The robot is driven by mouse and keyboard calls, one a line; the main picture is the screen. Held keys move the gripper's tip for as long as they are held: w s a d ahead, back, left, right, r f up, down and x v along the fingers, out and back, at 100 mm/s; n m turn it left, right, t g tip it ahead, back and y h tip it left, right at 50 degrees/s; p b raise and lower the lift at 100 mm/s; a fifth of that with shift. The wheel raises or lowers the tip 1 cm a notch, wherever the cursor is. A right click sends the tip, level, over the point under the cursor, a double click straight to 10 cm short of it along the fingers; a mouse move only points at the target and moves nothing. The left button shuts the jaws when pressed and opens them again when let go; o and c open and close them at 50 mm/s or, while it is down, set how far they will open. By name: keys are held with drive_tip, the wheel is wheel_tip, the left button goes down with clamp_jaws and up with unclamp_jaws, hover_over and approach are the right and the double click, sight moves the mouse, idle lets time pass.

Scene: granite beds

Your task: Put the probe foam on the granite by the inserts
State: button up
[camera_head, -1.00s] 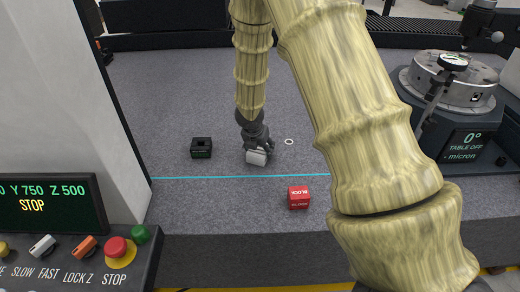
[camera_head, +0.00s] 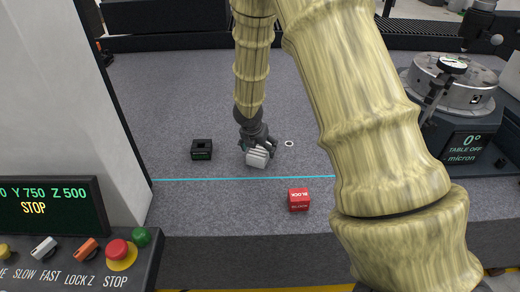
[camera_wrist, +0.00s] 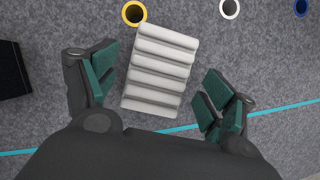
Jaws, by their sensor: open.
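The probe foam looks to be the pale grey ribbed block (camera_head: 257,158), which lies on the granite (camera_head: 330,110) behind the cyan line. In the wrist view the block (camera_wrist: 160,68) sits between the spread green-padded fingers of my gripper (camera_wrist: 156,85), with a gap on each side. My gripper (camera_head: 261,147) is open just above and behind the block in the head view, hiding part of it. The inserts look to be the small rings: yellow (camera_wrist: 134,13) close by the block, white (camera_wrist: 230,8) to its right, blue (camera_wrist: 301,7) farther right.
A black open-topped box (camera_head: 202,150) stands to the left. A red block (camera_head: 298,199) lies in front of the cyan line (camera_head: 210,179). A rotary table (camera_head: 455,90) stands at the right and a control panel (camera_head: 85,255) at front left. Granite behind is clear.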

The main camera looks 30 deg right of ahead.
drive_tip(key=p+v, duration=0.1)
drive_tip(key=v, duration=0.7)
drive_tip(key=shift+r, duration=0.25)
drive_tip(key=shift+s+a+r, duration=0.15)
drive_tip(key=shift+a+r, duration=0.05)
drive_tip(key=shift+r, duration=0.2)
drive_tip(key=shift+p, duration=0.35)
